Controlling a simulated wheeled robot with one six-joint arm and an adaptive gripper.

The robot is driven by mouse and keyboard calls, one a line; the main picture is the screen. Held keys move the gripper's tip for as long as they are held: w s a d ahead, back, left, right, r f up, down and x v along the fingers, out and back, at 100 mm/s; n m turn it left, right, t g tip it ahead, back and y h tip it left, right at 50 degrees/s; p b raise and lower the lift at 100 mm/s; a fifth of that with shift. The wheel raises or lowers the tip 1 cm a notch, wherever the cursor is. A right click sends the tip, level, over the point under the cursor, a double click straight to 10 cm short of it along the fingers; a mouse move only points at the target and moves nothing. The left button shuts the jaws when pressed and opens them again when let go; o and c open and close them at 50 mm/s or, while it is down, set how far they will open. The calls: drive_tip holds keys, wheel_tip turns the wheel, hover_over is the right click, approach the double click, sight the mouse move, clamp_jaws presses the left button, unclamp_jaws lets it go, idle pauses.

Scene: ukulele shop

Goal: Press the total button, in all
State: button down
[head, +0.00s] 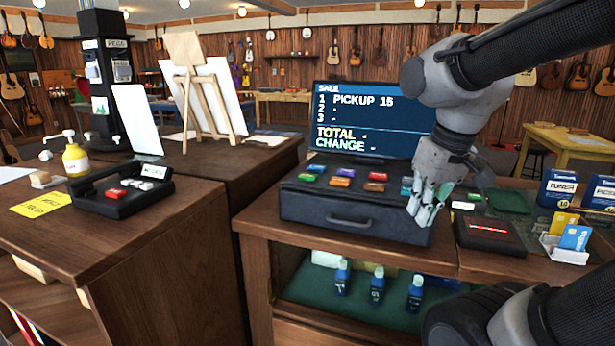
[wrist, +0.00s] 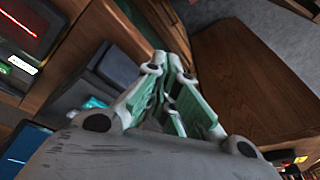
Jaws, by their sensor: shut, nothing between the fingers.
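A dark cash register (head: 300,206) with a drawer stands on the wooden counter in the head view. Several coloured keys (head: 341,182) sit on its sloped top; their labels are too small to read, so I cannot tell which is the total button. The screen (head: 368,110) behind shows "PICKUP 15", with dashes at "TOTAL" and "CHANGE". My gripper (head: 423,212) is shut and empty, pointing down at the register's right end and hiding part of its top. In the wrist view, my gripper's fingers (wrist: 172,62) are together; a teal key (wrist: 95,102) shows left of them.
Right of the register lie a dark pad with a red line (head: 488,234), a card holder (head: 567,240) and blue boxes (head: 560,188).

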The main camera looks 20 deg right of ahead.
drive_tip(key=w+a+r+y, duration=0.1)
drive_tip(key=w+a, duration=0.2)
drive_tip(key=w, duration=0.4)
drive_tip(key=w+a+r+m+t+y, duration=0.1)
drive_tip(key=w+a, duration=0.2)
drive_tip(key=w, duration=0.4)
drive_tip(key=w+a+r+y, duration=0.1)
drive_tip(key=w+a, duration=0.2)
drive_tip(key=w, duration=0.5)
drive_tip(key=shift+a+t, duration=0.3)
drive_tip(key=shift+t, duration=0.1)
wheel_tip(320, 180, up, 3)
drive_tip(key=m+t, duration=0.1)
hover_over(308, 177)
drive_tip(key=s+d, duration=0.2)
drive_tip(key=w+r, duration=0.1)
drive_tip(key=w+r+t, duration=0.1)
drive_tip(key=w+r+m+t+y, duration=0.1)
drive_tip(key=shift+w+a+r, duration=0.35)
drive_tip(key=shift+w+a, duration=0.05)
drive_tip(key=shift+f, duration=4.45)
drive_tip(key=shift+f, duration=0.15)
drive_tip(key=shift+f, duration=0.2)
